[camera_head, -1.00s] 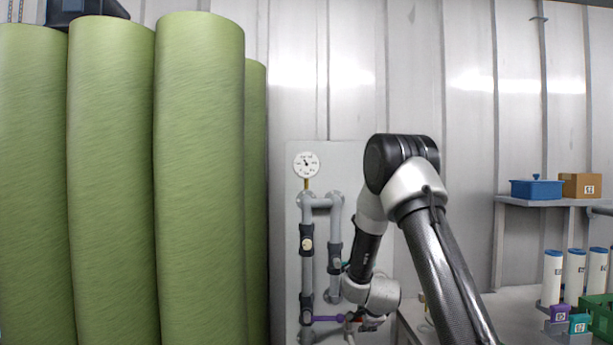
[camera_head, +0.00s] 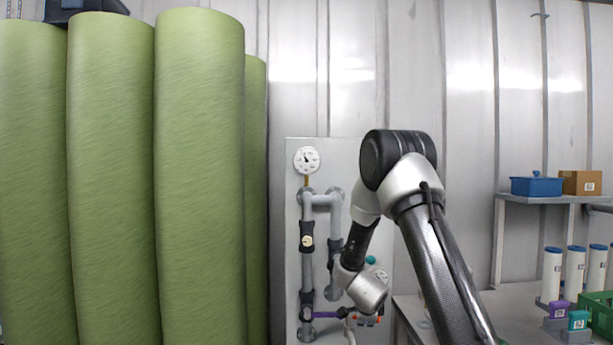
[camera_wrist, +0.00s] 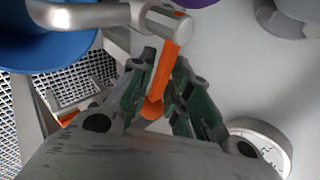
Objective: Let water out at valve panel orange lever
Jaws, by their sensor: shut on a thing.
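The orange lever (camera_wrist: 165,70) hangs from a metal valve fitting (camera_wrist: 165,22) in the wrist view. My gripper (camera_wrist: 164,82) has its green-padded fingers on either side of the lever and is shut on it. The lever's rounded end shows between the fingers. In the head view my gripper (camera_head: 366,319) is low at the valve panel (camera_head: 292,240), partly hidden by my wrist, with a little orange beside it. Grey pipes (camera_head: 307,265) run up the panel to a round gauge (camera_head: 306,160).
A purple lever (camera_head: 327,315) sits just left of my gripper, and a teal knob (camera_head: 370,260) above it. Another gauge (camera_wrist: 262,145) is close by at lower right. A blue round object (camera_wrist: 40,45) and metal grating (camera_wrist: 75,85) lie left. Tall green cylinders (camera_head: 200,180) stand left of the panel.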

